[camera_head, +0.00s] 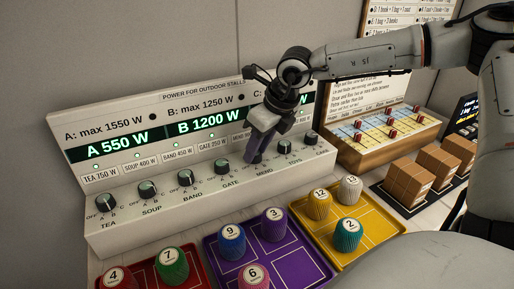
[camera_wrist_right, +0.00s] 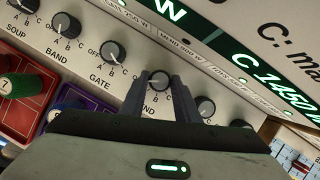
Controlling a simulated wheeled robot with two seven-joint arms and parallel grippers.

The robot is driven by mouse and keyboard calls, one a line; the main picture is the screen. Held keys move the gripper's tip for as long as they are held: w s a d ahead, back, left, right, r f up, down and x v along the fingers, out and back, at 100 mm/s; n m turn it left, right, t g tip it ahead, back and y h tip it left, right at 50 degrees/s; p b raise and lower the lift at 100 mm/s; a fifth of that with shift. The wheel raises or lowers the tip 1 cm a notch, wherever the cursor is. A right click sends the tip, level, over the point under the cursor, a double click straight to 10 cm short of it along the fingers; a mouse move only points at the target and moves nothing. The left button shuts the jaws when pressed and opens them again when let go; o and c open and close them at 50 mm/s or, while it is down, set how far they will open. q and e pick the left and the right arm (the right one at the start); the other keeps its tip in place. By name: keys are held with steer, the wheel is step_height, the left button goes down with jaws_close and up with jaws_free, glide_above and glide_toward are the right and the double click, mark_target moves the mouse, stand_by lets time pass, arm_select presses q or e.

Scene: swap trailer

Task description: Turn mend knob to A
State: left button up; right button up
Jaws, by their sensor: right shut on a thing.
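The white power panel (camera_head: 112,232) has a row of dark knobs with OFF, A, B and C marks. My right gripper (camera_head: 255,155) reaches down onto the panel at the mend knob. In the right wrist view the mend knob (camera_wrist_right: 158,80) sits between the two fingers of my right gripper (camera_wrist_right: 160,92), which are shut on it. The fingers largely hide this knob in the head view, and I cannot read its pointer. The lit displays read A 550 W (camera_head: 124,142) and B 1200 W (camera_head: 204,121); C 1450 W (camera_wrist_right: 270,73) shows in the wrist view. My left gripper is not in view.
The gate knob (camera_head: 222,167) and toys knob (camera_head: 281,147) flank the mend knob closely. Red, purple (camera_head: 228,262) and yellow (camera_head: 368,250) trays with numbered spools stand in front. A wooden board with red pegs (camera_head: 380,148) and brown boxes (camera_head: 409,182) are at right.

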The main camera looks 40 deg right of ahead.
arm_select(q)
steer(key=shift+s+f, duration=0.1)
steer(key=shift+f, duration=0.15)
arm_select(e)
steer(key=shift+d+f+n+y+b, duration=0.1)
steer(key=shift+n+y+b, duration=0.5)
steer(key=shift+n, duration=0.6)
steer(key=n+y+b, duration=0.1)
steer(key=n, duration=0.2)
steer(key=shift+w+d+g, duration=0.1)
steer(key=shift+g, duration=0.3)
steer(key=shift+n+b, duration=0.55)
steer(key=shift+n, duration=0.25)
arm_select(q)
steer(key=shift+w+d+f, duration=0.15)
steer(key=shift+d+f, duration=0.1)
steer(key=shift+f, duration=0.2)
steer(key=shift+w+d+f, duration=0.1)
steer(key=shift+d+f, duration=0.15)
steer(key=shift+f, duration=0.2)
arm_select(e)
steer(key=shift+n+g, duration=0.3)
steer(key=shift+y, duration=0.3)
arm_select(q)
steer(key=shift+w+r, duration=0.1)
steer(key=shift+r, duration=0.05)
arm_select(e)
steer(key=o, duration=1)
steer(key=shift+o, duration=0.2)
